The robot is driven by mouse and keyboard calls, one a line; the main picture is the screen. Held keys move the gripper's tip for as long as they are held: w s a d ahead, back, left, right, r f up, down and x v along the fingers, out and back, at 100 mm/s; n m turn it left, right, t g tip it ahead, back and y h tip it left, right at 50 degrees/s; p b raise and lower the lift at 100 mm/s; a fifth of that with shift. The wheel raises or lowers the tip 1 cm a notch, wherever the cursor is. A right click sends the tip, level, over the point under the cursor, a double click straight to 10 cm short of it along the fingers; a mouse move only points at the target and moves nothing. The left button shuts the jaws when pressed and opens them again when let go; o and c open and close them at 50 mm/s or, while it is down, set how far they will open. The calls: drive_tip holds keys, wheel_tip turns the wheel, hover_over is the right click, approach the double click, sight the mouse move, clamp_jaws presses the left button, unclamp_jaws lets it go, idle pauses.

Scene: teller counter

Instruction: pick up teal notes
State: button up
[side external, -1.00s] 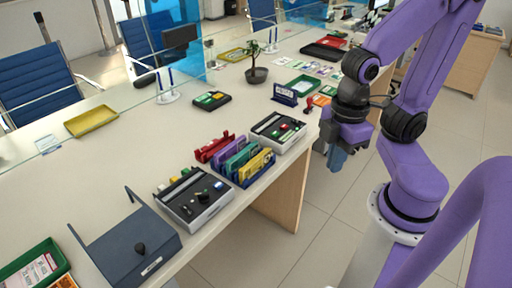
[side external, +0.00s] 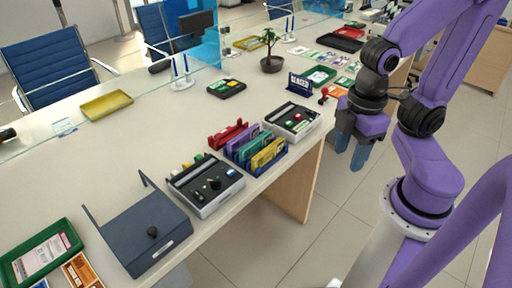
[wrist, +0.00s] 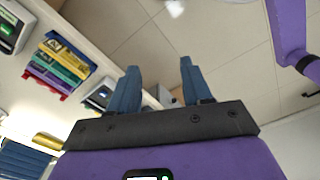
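The teal notes (side external: 246,150) stand upright in a dark blue rack (side external: 262,171) near the counter's front edge. Purple notes (side external: 243,137) stand behind them and yellow notes (side external: 268,153) in front, so only part of the teal shows. My gripper (side external: 351,153) is in the air off the counter's front edge, right of the rack and apart from it. In the wrist view my gripper (wrist: 157,68) has its two blue fingers apart with nothing between them. The rack's coloured notes show at the upper left there, with a green-teal bundle (wrist: 62,59) beside the yellow.
Grey trays with small items stand left (side external: 207,184) and right (side external: 293,121) of the rack. A dark slanted box (side external: 143,232) stands at front left. The air between gripper and rack looks free.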

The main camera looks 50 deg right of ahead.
drive_tip(key=w+a+n, duration=0.1)
drive_tip(key=w+a, duration=0.2)
drive_tip(key=w, duration=0.6)
drive_tip(key=n+h, duration=0.2)
drive_tip(key=n, duration=0.2)
hover_over(256, 140)
drive_tip(key=a, duration=0.3)
wheel_tip(256, 140, down, 7)
drive_tip(key=f, duration=0.3)
drive_tip(key=d+f, duration=0.1)
drive_tip(key=f, duration=0.7)
drive_tip(key=shift+d, duration=0.3)
drive_tip(key=shift+d+f, duration=0.25)
drive_tip(key=shift+f, duration=0.65)
drive_tip(key=shift+d+f, duration=0.2)
drive_tip(key=shift+f, duration=0.65)
drive_tip(key=shift+d+f, duration=0.25)
drive_tip(key=shift+f, duration=0.65)
clamp_jaws()
